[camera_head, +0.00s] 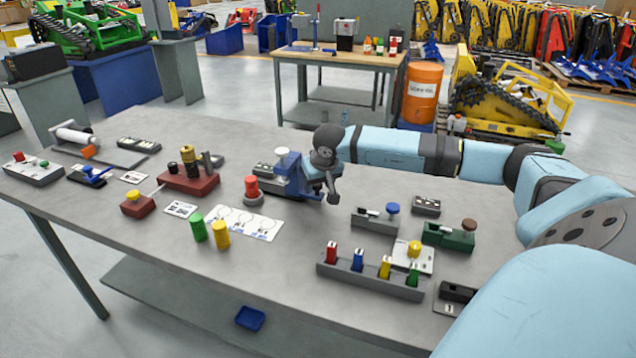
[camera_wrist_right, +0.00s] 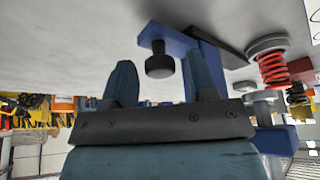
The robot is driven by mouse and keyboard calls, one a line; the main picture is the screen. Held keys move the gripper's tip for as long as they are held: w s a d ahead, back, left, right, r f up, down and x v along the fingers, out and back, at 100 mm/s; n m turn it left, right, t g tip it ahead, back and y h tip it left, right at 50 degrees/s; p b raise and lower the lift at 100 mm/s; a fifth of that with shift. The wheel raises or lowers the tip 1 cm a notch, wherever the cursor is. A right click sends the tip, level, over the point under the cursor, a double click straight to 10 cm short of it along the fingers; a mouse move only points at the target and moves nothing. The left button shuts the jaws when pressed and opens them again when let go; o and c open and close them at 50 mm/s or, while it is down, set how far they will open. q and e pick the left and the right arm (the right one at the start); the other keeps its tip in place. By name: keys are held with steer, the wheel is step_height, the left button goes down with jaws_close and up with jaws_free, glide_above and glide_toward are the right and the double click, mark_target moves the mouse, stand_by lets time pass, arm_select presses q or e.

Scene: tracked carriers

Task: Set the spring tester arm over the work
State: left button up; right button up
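The spring tester (camera_head: 290,182) is a blue device near the middle of the table, with a pale round top. Its blue arm (camera_wrist_right: 185,42) shows in the right wrist view and ends in a black knob (camera_wrist_right: 160,66). My right gripper (camera_head: 322,178) is beside the tester's right side and hides part of it. In the wrist view the gripper's two fingers (camera_wrist_right: 162,88) are apart, with the knob in view between and beyond them; contact cannot be told. A red coil spring (camera_head: 252,189) stands left of the tester. It also shows in the wrist view (camera_wrist_right: 272,68). My left gripper is out of view.
A printed sheet (camera_head: 262,229), green and yellow cylinders (camera_head: 221,234) and a red-based fixture (camera_head: 188,184) lie left. A grey rack (camera_head: 340,274) with coloured pieces and a green block (camera_head: 448,237) are at right. Bare table lies between the sheet and rack.

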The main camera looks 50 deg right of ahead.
jaws_close()
steer(key=w+a, duration=0.1)
steer(key=w, duration=0.2)
steer(key=w+a, duration=0.1)
steer(key=w, duration=0.2)
steer(key=w+a, duration=0.1)
steer(key=w, duration=0.2)
steer(key=shift+a+b, duration=0.3)
steer(key=shift+b, duration=0.05)
steer(key=shift+w+a, duration=0.15)
steer(key=shift+w, duration=0.1)
steer(key=shift+r, duration=0.15)
jaws_free()
steer(key=shift+w, duration=0.1)
steer(key=shift+o, duration=0.9)
steer(key=shift+w+a, duration=0.1)
